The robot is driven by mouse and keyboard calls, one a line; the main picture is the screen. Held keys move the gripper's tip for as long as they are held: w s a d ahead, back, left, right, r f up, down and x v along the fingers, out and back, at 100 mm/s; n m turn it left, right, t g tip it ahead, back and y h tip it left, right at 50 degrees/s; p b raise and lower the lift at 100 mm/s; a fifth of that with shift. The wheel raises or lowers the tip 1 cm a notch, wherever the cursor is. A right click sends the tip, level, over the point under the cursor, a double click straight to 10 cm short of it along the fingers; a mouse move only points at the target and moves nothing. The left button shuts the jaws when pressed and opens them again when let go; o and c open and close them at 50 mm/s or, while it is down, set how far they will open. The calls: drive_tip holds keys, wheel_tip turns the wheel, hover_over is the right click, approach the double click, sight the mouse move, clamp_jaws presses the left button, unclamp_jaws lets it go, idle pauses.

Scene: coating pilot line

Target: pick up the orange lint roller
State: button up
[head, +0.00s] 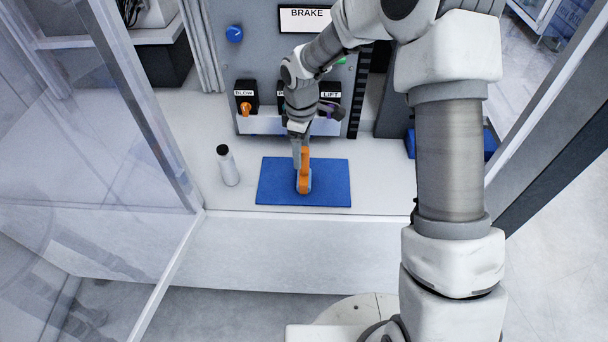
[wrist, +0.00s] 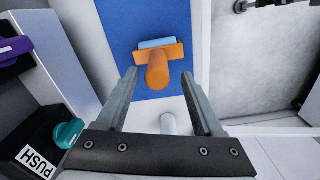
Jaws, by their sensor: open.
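The orange lint roller (head: 305,172) stands on a blue mat (head: 270,186), its handle rising from a wider base with a light blue part. In the wrist view the lint roller (wrist: 158,72) shows its handle end toward the camera. My gripper (head: 300,160) is at the handle, seen in the head view just left of and partly behind it. In the wrist view my gripper (wrist: 159,75) is open, with one fingertip on each side of the handle in the picture. Gaps show on both sides; I cannot tell the exact depth.
A white bottle with a black cap (head: 228,166) stands left of the mat; part of the bottle (wrist: 168,124) shows between my fingers. Behind is a grey panel (head: 262,60) with labelled knob boxes (head: 245,94). A clear screen (head: 95,120) is at left.

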sight(304, 163)
drive_tip(key=shift+w+d+f, duration=0.1)
drive_tip(key=shift+d+f, duration=0.05)
drive_tip(key=shift+f, duration=1.2)
drive_tip(key=shift+d+f, duration=0.15)
drive_tip(key=shift+f, duration=1.15)
clamp_jaws()
